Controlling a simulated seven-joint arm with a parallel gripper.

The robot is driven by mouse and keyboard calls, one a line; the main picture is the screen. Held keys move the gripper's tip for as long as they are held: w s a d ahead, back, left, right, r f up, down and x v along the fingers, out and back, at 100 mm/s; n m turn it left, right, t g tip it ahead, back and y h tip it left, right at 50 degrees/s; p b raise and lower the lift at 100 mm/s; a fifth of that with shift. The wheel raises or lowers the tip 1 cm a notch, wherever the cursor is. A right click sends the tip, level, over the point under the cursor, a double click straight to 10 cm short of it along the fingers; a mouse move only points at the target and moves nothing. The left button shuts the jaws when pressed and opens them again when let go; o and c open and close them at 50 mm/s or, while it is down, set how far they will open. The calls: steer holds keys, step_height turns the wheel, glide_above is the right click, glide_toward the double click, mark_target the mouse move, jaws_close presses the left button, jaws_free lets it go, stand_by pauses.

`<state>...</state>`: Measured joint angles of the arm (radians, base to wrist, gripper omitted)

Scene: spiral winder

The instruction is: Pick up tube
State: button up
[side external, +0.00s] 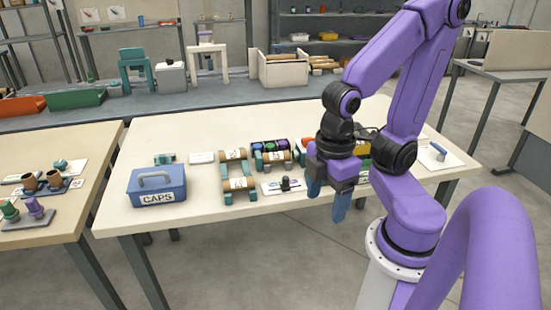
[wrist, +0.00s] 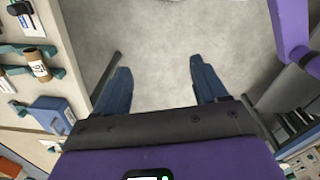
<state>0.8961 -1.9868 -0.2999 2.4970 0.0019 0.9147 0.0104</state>
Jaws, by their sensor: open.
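Brown cardboard tubes with white labels rest on teal supports at the middle of the table: a front tube (side external: 238,184), a back left tube (side external: 232,155) and a back right tube (side external: 278,157). One labelled brown tube also shows at the left edge of the wrist view (wrist: 38,66). I cannot tell which tube the task names. My gripper (side external: 327,200) points down by the table's front edge, to the right of the tubes and apart from them. Its blue fingers (wrist: 161,82) are spread with only grey floor visible between them.
A blue CAPS box (side external: 157,186) stands left of the tubes. A white card (side external: 271,188) with a small black object lies between the front tube and my gripper. Coloured items (side external: 270,145) stand behind. The table's front left (side external: 190,217) is clear.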

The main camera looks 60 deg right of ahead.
steer(key=w+r+m, duration=0.2)
steer(key=w+m, duration=1)
steer(key=w, duration=0.2)
steer(key=w+d+m, duration=0.7)
steer(key=w+m, duration=0.2)
steer(key=w, duration=0.2)
steer(key=m, duration=1.8)
glide_above(276, 153)
step_height(276, 153, down, 6)
steer(key=r, duration=0.1)
step_height(276, 153, down, 17)
steer(key=shift+w+f, duration=0.15)
steer(key=c, duration=1.1)
